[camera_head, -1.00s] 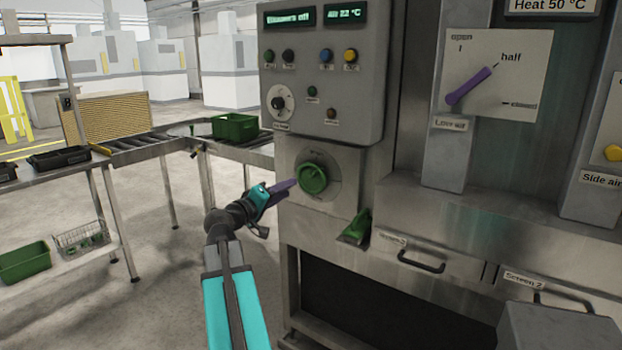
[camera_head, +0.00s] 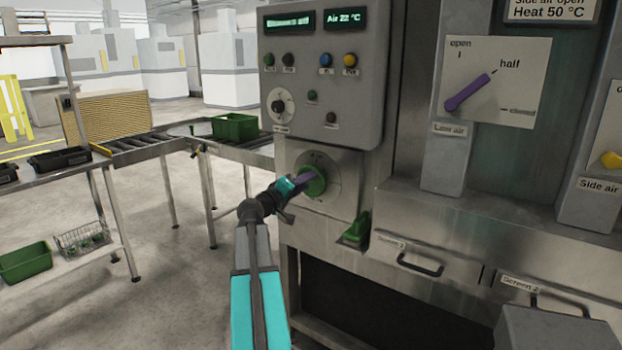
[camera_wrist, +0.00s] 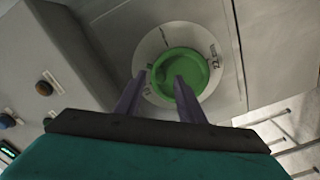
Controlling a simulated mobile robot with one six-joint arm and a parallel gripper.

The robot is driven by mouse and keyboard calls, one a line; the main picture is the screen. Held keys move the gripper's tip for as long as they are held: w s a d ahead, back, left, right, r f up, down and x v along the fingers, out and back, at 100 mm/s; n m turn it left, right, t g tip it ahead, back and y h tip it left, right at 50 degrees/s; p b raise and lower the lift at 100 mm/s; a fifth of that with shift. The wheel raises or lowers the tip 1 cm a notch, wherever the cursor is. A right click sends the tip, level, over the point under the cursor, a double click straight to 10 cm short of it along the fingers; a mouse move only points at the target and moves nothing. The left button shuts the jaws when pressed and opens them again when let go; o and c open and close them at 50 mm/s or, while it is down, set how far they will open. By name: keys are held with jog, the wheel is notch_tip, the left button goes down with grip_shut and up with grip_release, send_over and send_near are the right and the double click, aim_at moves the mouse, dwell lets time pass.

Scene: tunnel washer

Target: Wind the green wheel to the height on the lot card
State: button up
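The green wheel (camera_head: 317,184) sits on a round, marked dial on the grey machine front, below the button panel. My gripper (camera_head: 306,180) is at the wheel's front. In the wrist view its two purple fingers (camera_wrist: 158,82) are apart, the left one by the wheel's edge and the right one overlapping its face. Contact cannot be told. A card at the top right (camera_head: 552,10) reads "Side air open, Heat 50 °C"; its upper part is cut off.
A button panel (camera_head: 322,95) juts out above the wheel. A green scoop-like thing (camera_head: 356,230) hangs at its lower right. The low air lever (camera_head: 468,92) points towards half. A roller conveyor with a green crate (camera_head: 235,126) and a shelf rack stand left. Floor is clear between.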

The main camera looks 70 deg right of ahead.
aim_at(310, 182)
jog(key=shift+p+x, duration=0.3)
jog(key=shift+x, duration=1.4)
grip_shut()
